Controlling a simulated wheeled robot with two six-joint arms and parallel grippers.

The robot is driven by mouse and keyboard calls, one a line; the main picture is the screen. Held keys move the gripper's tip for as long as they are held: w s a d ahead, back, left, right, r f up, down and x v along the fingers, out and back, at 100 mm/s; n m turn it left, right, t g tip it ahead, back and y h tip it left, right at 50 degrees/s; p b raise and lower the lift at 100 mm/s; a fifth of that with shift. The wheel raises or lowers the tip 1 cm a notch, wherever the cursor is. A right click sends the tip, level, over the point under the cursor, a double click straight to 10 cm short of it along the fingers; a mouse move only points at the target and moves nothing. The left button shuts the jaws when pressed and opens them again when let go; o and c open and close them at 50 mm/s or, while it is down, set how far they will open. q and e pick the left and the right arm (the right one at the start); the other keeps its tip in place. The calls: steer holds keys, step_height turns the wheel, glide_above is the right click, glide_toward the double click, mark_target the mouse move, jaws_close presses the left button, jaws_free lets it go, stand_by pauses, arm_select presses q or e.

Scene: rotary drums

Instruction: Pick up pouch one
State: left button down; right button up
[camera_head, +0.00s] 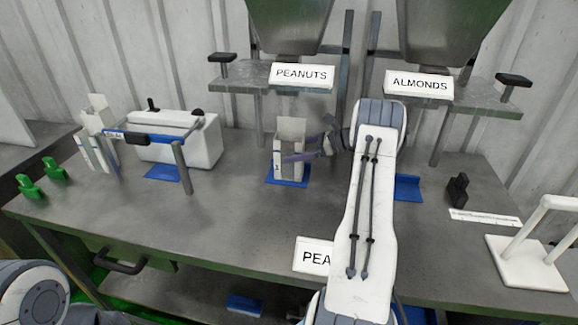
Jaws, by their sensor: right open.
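A white open-topped pouch (290,131) stands upright on a blue mat (287,182) below the PEANUTS hopper. My right gripper (302,148) is at this pouch, coming from its right side. Its jaws are open, with one finger across the pouch's front and the other at its right, farther back. I cannot tell whether they touch it. More white pouches (97,104) stand at the left by a white machine. My left gripper is out of view; only part of my left arm shows at the lower left.
The PEANUTS sign (302,75) and ALMONDS sign (419,85) hang on metal shelves under hoppers. A white sealer-like machine (180,140) with a blue bar stands left. Green clips (30,187) lie far left, a white stand (527,262) right. The front-left table is clear.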

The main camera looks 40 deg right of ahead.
steer(key=shift+x, duration=1.05)
jaws_close()
steer(key=shift+r, duration=0.2)
